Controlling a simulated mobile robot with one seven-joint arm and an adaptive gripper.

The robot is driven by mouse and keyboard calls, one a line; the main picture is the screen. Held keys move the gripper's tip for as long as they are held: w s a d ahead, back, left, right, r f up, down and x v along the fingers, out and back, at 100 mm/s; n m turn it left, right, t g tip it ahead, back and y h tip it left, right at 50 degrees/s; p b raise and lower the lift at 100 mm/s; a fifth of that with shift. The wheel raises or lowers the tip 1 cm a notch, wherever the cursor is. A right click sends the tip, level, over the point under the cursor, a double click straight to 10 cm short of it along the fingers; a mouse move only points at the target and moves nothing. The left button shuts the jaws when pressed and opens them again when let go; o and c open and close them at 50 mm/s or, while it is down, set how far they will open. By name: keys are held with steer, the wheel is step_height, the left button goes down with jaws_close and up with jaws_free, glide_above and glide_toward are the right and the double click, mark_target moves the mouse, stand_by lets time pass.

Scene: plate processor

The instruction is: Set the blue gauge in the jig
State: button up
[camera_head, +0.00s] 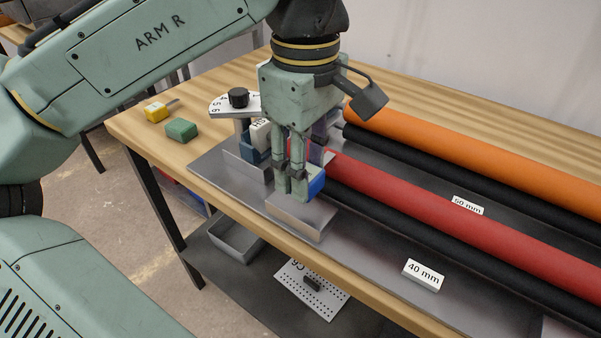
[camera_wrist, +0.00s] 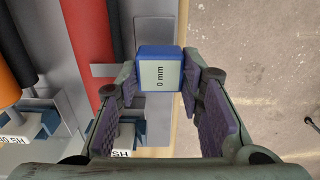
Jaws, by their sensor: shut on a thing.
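My gripper (camera_head: 296,188) points down and is shut on the blue gauge (camera_head: 316,184). In the wrist view the gauge (camera_wrist: 160,57) sits between the fingertips, with a pale face whose visible text reads "0 mm". A grey metal block (camera_head: 304,220), which looks like the jig, stands at the table's front edge. In the head view the gauge is just above or against the block's top. I cannot tell whether they touch. The fingers hide part of the gauge and the back of the block.
A red roller (camera_head: 420,205) and an orange roller (camera_head: 480,160) run right, with black rollers beside them. A "40 mm" sign (camera_head: 424,273) stands in front. A numbered dial (camera_head: 237,101) stands behind my gripper. Yellow (camera_head: 156,111) and green (camera_head: 181,130) blocks lie left.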

steer(key=shift+w+a, duration=0.15)
steer(key=shift+w, duration=0.15)
steer(key=shift+w+a+f, duration=0.1)
steer(key=shift+w+f, duration=0.05)
steer(key=shift+f, duration=0.75)
steer(key=shift+w+f, duration=0.15)
steer(key=shift+f, duration=0.75)
steer(key=shift+f, duration=0.1)
steer(key=shift+f, duration=0.25)
steer(key=o, duration=1)
steer(key=shift+r, duration=0.1)
step_height(320, 180, up, 12)
steer(key=shift+r+p, duration=0.25)
steer(key=shift+p, duration=0.4)
